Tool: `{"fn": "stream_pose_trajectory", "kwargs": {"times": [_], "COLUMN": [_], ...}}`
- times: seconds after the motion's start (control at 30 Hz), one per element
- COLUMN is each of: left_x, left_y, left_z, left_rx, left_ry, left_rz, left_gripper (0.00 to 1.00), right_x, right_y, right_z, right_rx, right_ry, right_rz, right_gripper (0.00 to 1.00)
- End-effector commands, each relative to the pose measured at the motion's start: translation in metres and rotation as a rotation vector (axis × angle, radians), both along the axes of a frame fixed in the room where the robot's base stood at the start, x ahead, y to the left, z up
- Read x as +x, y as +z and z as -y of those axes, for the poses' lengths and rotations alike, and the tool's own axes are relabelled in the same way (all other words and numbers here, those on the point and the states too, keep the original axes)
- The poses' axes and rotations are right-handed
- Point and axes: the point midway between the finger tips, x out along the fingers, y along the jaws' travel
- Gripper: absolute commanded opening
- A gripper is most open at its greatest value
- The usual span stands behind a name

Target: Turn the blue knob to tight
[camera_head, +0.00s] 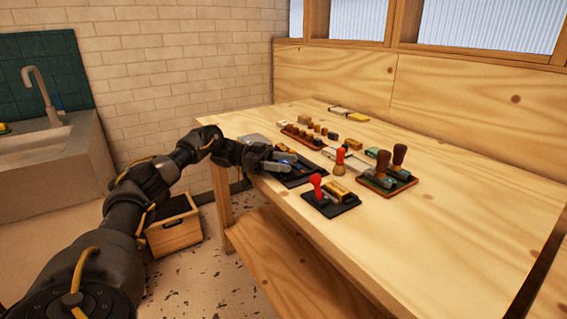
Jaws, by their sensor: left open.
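My left arm reaches in from the left, and my left gripper (284,166) is open over a dark tray (300,178) near the table's left front edge. A small patch of blue shows at the gripper's fingers. It is too small and too covered for me to tell whether it is the blue knob or whether the fingers touch it. No other blue knob is plain to see. My right gripper is not in view.
The wooden table (440,220) holds a black base with a red-handled tool (317,186), a free-standing red-handled stamp (340,160), a reddish tray with dark-handled stamps (390,180) and a rack of small blocks (303,137). The table's right side is clear. A wooden box (174,235) stands on the floor.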

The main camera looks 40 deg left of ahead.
Motion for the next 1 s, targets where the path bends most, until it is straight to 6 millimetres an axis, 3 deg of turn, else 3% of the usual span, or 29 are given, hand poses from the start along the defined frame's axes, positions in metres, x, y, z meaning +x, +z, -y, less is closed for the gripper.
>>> {"fn": "stream_pose_trajectory", "kwargs": {"times": [0.27,0.63,1.0], "left_x": [-0.004,-0.021,-0.036], "left_y": [0.000,0.001,0.000], "left_z": [-0.013,-0.059,-0.096], "left_rx": [0.003,0.002,-0.001], "left_ry": [0.002,0.004,0.001], "left_rz": [0.001,0.001,0.001], "left_gripper": [0.50,0.50,0.50], "right_x": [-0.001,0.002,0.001], "right_y": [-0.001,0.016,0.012], "right_z": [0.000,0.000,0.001], "right_rx": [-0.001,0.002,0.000], "right_ry": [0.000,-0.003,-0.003], "right_rz": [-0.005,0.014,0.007], "right_gripper": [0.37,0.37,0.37]}}
